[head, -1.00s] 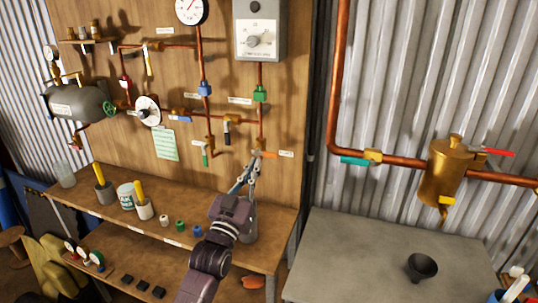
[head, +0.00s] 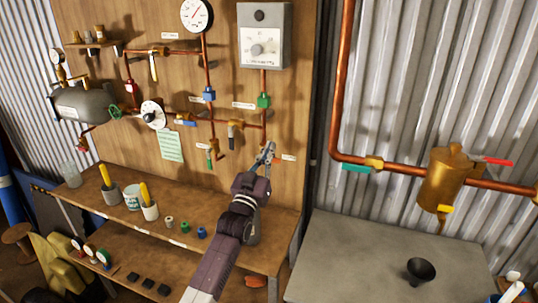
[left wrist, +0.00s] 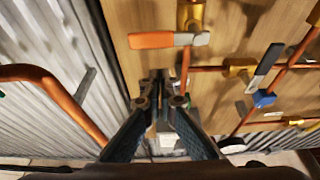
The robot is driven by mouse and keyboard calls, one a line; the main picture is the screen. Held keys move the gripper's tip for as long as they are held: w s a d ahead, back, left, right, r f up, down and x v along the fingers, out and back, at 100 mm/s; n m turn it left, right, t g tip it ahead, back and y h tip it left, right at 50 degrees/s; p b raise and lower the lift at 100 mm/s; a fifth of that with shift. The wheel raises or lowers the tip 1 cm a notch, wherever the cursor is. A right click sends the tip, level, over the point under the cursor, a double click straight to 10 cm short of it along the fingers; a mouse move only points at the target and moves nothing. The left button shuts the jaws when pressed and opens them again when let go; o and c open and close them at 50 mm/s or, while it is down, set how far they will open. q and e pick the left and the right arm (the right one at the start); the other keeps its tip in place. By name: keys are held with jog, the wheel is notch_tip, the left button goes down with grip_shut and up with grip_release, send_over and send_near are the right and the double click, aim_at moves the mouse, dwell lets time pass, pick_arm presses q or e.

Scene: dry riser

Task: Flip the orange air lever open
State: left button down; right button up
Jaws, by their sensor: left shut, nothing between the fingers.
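The orange air lever (left wrist: 152,40) shows in the left wrist view, with a grey metal part at its right end beside a brass valve (left wrist: 190,17). It lies nearly level across the wooden board. In the head view only a bit of the orange lever (head: 277,157) shows beside my fingers, which hide the rest. My left gripper (head: 268,149) is shut and empty, at the lever's valve. In the left wrist view its fingers (left wrist: 160,90) close together below the lever in the picture. I cannot tell whether they touch it. My right gripper is not in view.
Copper pipes, a green fitting (head: 264,101) and a grey-handled valve (head: 231,134) crowd the board nearby. A grey control box (head: 265,35) hangs above. A wooden bench (head: 185,205) with jars stands below. A grey table (head: 370,255) with a black funnel (head: 421,270) is at right.

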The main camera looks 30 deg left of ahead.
pick_arm(q)
jog(key=shift+s+f, duration=0.1)
jog(key=shift+f, duration=1.45)
